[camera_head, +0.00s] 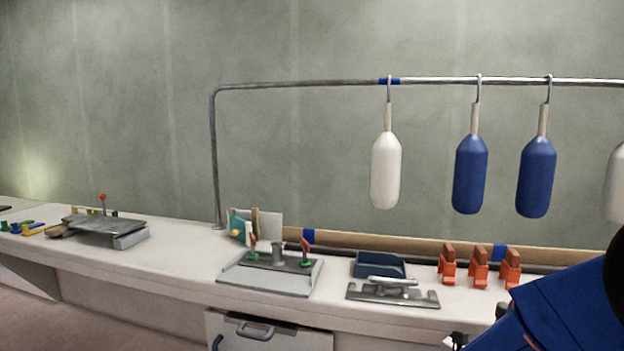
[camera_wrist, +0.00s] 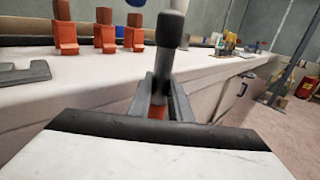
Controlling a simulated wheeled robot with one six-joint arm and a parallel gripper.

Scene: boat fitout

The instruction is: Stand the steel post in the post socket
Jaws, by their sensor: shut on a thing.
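In the wrist view my gripper (camera_wrist: 162,84) is shut on a dark grey post-like piece, which I take for the steel post (camera_wrist: 167,32). The post sticks up between the fingers with a thicker dark upper part, leaning slightly right. Something orange shows low between the fingers. In the head view a short grey upright cylinder, probably the post socket (camera_head: 278,254), stands on a flat plate on the bench, between two red-and-green pieces. The post is well apart from it. The gripper is not clearly visible in the head view.
The white bench (camera_head: 180,258) runs along the wall. A blue tray (camera_head: 379,267), a grey metal bracket (camera_head: 393,295) and orange holders (camera_head: 480,270) stand right of the plate. White and blue fenders (camera_head: 470,173) hang from a rail (camera_head: 300,86) above. Bench left of the plate is fairly clear.

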